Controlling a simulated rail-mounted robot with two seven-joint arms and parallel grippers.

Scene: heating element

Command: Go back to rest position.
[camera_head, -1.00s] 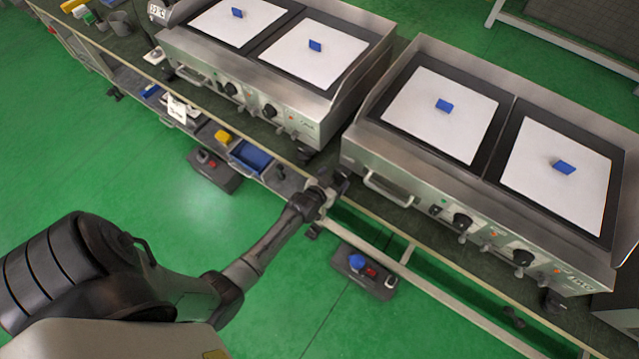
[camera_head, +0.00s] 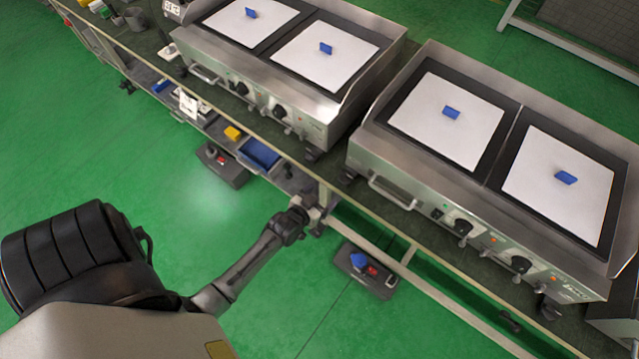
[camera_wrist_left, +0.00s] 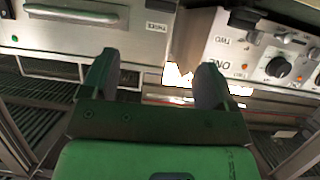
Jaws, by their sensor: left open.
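My left arm comes in from the lower left in the head view. Its gripper end (camera_head: 302,212) is in front of the bench's front edge, below the gap between the two griddles. In the left wrist view my left gripper (camera_wrist_left: 155,75) has its two fingers spread apart with nothing between them. Griddle fronts with knobs show behind the fingers. The left griddle (camera_head: 215,75) and the right griddle (camera_head: 400,185) stand on the bench, apart from the gripper. My right gripper is in neither view.
Each griddle carries two white sheets, each with a blue block, such as this block (camera_head: 452,112). A blue bin (camera_head: 262,152) and a yellow item (camera_head: 233,133) sit on the lower shelf. A pedal box (camera_head: 366,270) lies on the floor.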

